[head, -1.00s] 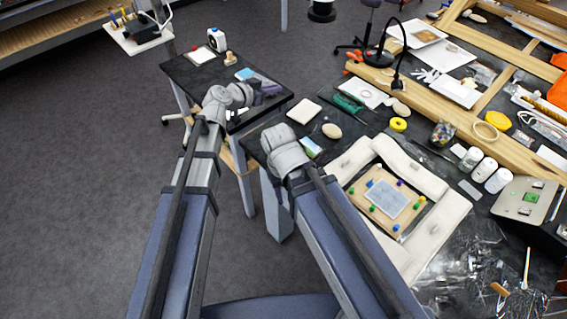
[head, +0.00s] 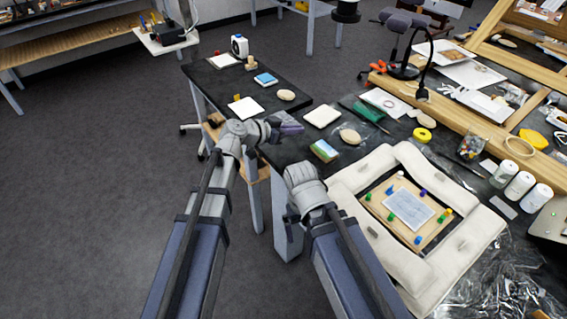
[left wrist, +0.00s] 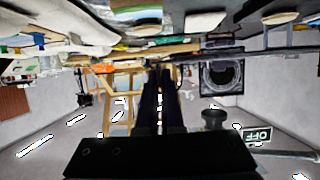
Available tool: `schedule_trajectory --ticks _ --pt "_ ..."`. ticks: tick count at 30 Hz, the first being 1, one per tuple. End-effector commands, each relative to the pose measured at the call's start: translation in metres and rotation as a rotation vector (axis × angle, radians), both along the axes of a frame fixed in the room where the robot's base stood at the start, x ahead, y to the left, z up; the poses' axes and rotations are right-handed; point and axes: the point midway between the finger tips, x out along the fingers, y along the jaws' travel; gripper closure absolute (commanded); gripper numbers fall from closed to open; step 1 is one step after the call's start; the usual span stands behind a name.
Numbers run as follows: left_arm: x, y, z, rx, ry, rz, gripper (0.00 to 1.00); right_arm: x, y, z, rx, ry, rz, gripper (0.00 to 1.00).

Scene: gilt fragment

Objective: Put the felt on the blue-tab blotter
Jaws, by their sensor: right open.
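I cannot tell for certain which thing is the felt. A small blue piece (head: 265,79) lies on the small dark table and may be it. Pale flat squares look like blotters: one with a reddish mark (head: 223,60), one with an orange mark (head: 245,108), and one on the bench (head: 322,116). No blue tab can be made out on them. My left gripper (head: 290,125) is by the near corner of the small table; its fingers (left wrist: 160,100) look close together with nothing visible between. My right gripper (head: 292,220) hangs below its wrist at the bench edge, mostly hidden, open.
A white padded surround (head: 470,230) frames a board with coloured pegs. Beige ovals (head: 286,95) (head: 350,136), a picture card (head: 325,151) and a green tool (head: 368,111) lie around. A white timer (head: 239,46) stands at the small table's back.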

Motion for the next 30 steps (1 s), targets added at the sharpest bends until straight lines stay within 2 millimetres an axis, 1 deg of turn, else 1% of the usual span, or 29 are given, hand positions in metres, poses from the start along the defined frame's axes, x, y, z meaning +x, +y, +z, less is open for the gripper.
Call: schedule_trajectory --ticks 1,2,11,14,21,24,27,30 --pt "-0.001 0.001 -0.010 -0.001 -0.001 -0.004 1.00 0.000 0.000 -0.010 0.000 0.000 0.000 0.00" --pt "-0.001 0.001 -0.011 0.000 -0.001 -0.006 1.00 0.000 0.000 -0.011 0.000 0.000 0.000 0.00" --pt "-0.002 0.001 -0.014 -0.001 -0.002 -0.012 1.00 0.000 0.000 -0.015 0.000 0.000 0.000 0.00" --pt "-0.002 0.001 -0.023 -0.001 -0.002 -0.012 1.00 0.000 0.000 -0.023 0.000 0.000 0.000 0.00" --pt "-0.002 0.001 -0.060 -0.001 -0.002 -0.012 1.00 0.000 0.000 -0.060 0.000 0.000 0.000 0.00" --pt "-0.002 0.001 -0.073 -0.001 -0.002 -0.012 1.00 0.000 0.000 -0.073 0.000 0.000 0.000 0.00" --pt "-0.002 0.001 -0.076 -0.001 -0.002 -0.012 1.00 0.000 0.000 -0.077 0.000 0.000 0.000 0.00" --pt "-0.002 0.001 -0.075 -0.001 -0.002 -0.012 1.00 0.000 0.000 -0.075 0.000 0.000 0.001 0.00"
